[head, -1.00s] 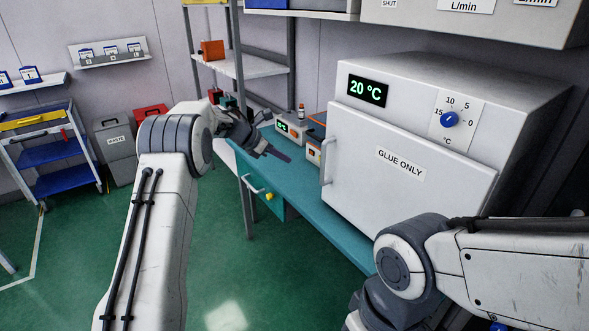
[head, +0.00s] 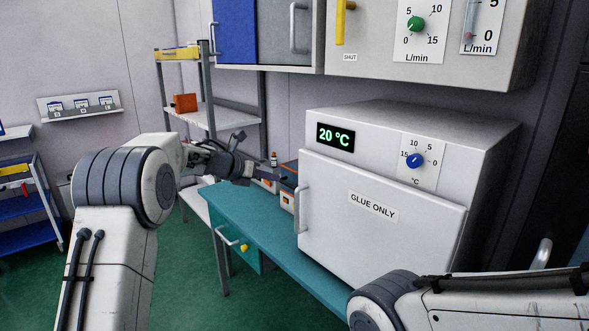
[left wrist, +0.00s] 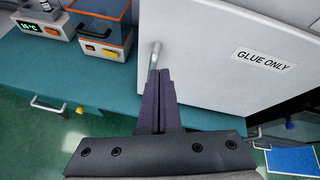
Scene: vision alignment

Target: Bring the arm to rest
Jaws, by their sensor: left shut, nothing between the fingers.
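My left arm comes in from the left in the head view. Its gripper (head: 268,178) is over the back part of the teal bench (head: 252,218), left of the white glue oven. In the left wrist view the two dark fingers (left wrist: 161,88) lie together with nothing between them. Their tips point toward the oven's door handle (left wrist: 154,55); I cannot tell whether they touch it. My right arm shows at the lower right of the head view, but its gripper is out of the picture.
The white oven (head: 390,190) marked GLUE ONLY reads 20 °C, its door closed. An orange-framed box (left wrist: 104,28) and a heater with a green display (left wrist: 42,27) stand on the bench. Cabinets (head: 266,35) hang above. Green floor lies open at left.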

